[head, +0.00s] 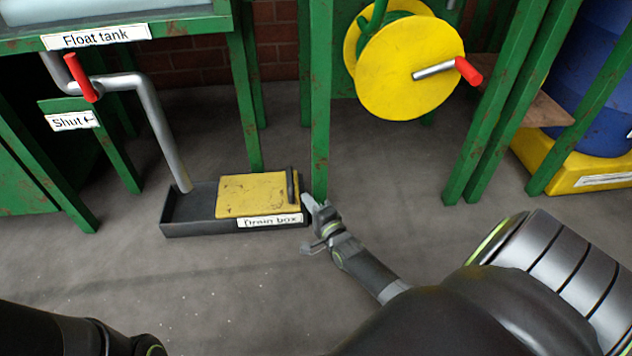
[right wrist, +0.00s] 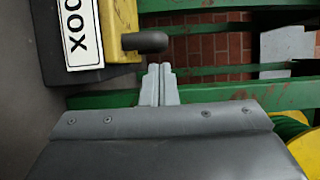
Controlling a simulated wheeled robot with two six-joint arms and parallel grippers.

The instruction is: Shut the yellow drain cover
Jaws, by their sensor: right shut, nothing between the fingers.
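The yellow drain cover (head: 250,194) lies over the right part of the dark drain box (head: 190,228) in the head view. The left part of the box is open, and a grey pipe comes down into it. A black handle (head: 291,187) stands at the cover's right end. My right gripper (head: 309,212) is shut and empty, just right of the box. In the right wrist view its closed fingertips (right wrist: 159,72) are close to the handle (right wrist: 145,42) and the cover's yellow edge (right wrist: 122,18); I cannot tell if they touch. My left gripper is out of view.
A green post (head: 320,120) stands just behind my right gripper. A float tank (head: 120,15) is at the upper left, with a red valve handle (head: 81,78) on its pipe. A yellow reel (head: 400,75) hangs behind. The floor in front is clear.

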